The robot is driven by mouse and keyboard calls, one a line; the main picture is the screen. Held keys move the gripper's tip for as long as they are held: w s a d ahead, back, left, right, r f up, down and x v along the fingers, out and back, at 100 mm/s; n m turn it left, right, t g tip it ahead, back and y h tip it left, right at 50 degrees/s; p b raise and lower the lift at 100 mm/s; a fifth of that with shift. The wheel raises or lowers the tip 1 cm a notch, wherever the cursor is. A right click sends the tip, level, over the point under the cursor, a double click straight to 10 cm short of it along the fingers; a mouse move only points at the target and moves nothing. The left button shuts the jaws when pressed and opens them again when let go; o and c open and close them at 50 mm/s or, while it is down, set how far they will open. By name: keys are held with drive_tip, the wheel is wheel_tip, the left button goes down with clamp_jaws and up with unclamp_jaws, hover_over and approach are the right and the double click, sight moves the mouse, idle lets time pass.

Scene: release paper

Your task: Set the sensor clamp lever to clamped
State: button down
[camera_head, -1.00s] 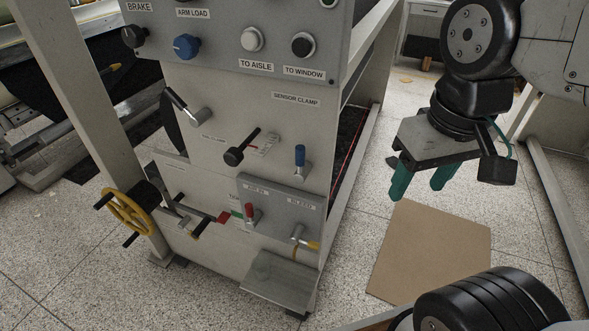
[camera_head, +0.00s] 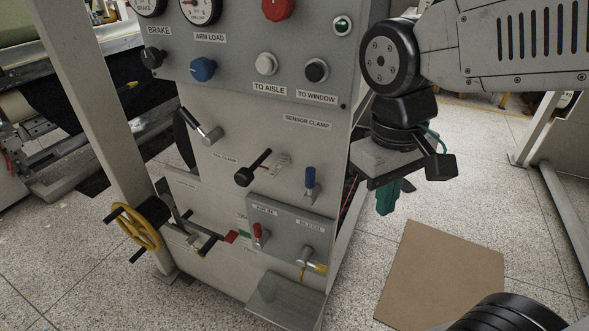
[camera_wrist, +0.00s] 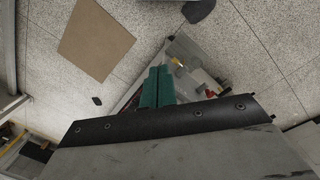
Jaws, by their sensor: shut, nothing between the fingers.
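The SENSOR CLAMP label (camera_head: 307,122) is on the upper right of the pale machine front. The wrist view also shows the shut fingers (camera_wrist: 157,88) side by side. I cannot make out the blue lever in the wrist view.
A black-knobbed lever (camera_head: 252,168) is left of the blue one. A grey plate (camera_head: 290,238) with red and yellow levers sits below. A yellow handwheel (camera_head: 136,228) is at left. A brown board (camera_head: 440,275) lies on the floor at right, with open floor around it.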

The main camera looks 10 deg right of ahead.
drive_tip(key=w+a+h, duration=0.3)
drive_tip(key=w+a, duration=0.4)
drive_tip(key=m+t+h, duration=0.2)
drive_tip(key=m+h, duration=0.1)
drive_tip(key=m, duration=0.6)
approach(313, 181)
drive_tip(key=a+r, duration=0.1)
drive_tip(key=w+a, duration=0.1)
drive_tip(key=a+r, duration=0.1)
drive_tip(key=a, duration=0.1)
drive_tip(key=shift+w+a+r, duration=0.1)
drive_tip(key=shift+w+r, duration=0.2)
drive_tip(key=shift+w, duration=0.1)
drive_tip(key=x, duration=1)
drive_tip(key=shift+d+r, duration=0.15)
drive_tip(key=shift+d, duration=0.05)
